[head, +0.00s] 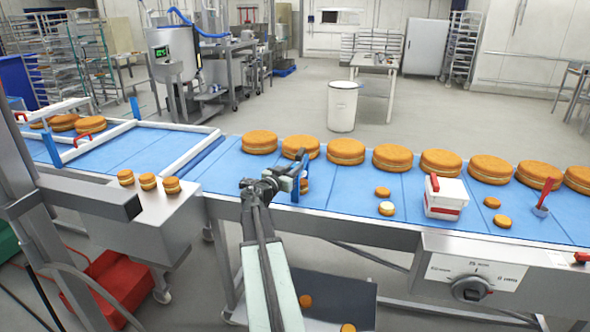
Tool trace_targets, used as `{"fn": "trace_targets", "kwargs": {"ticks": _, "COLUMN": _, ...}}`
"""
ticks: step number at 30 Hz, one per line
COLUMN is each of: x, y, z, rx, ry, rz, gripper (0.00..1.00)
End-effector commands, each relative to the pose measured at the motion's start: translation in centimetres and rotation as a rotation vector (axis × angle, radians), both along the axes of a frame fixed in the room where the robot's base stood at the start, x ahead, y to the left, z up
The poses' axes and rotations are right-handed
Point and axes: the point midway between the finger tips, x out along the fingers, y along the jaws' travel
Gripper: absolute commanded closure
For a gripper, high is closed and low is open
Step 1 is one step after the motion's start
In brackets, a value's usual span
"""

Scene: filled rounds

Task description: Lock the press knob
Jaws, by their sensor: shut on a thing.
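The press knob (471,289) is a dark round knob on a pale control panel (440,270) at the lower right, on the front of the conveyor. Small marks and labels surround it, too small to read surely. My gripper (297,172) is over the blue conveyor left of the panel, well apart from the knob. It is shut on a blue piece (295,190), which shows as a thin upright shape at its tip. The jaws partly hide the piece, so its full form is unclear.
Large filled rounds (346,151) line the far side of the blue conveyor (350,190). A white box with a red handle (446,199) and a red-handled tool (543,196) stand on it. A steel box (160,225) carries three small rounds.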

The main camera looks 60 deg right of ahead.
Motion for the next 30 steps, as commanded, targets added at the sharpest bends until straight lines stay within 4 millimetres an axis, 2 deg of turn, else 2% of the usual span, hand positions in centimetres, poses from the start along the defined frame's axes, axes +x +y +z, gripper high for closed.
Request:
{"fn": "trace_targets", "kwargs": {"ticks": 5, "x": 0.1, "y": -0.1, "z": 0.0, "rx": -0.001, "ry": 0.001, "rz": -0.083, "gripper": 1.0}}
{"fn": "trace_targets", "kwargs": {"ticks": 13, "x": -0.1, "y": 0.0, "z": 0.1, "rx": -0.002, "ry": 0.001, "rz": -0.089, "gripper": 1.0}}
{"fn": "trace_targets", "kwargs": {"ticks": 14, "x": -0.1, "y": 0.0, "z": 0.1, "rx": -0.002, "ry": 0.001, "rz": -0.089, "gripper": 0.79}}
{"fn": "trace_targets", "kwargs": {"ticks": 16, "x": -0.1, "y": 0.0, "z": 0.0, "rx": -0.001, "ry": 0.001, "rz": -0.088, "gripper": 0.6}}
{"fn": "trace_targets", "kwargs": {"ticks": 26, "x": 0.0, "y": 0.2, "z": 0.0, "rx": -0.001, "ry": 0.001, "rz": -0.086, "gripper": 0.6}}
{"fn": "trace_targets", "kwargs": {"ticks": 30, "x": 0.1, "y": 2.4, "z": 0.0, "rx": -0.001, "ry": 0.001, "rz": -0.084, "gripper": 0.6}}
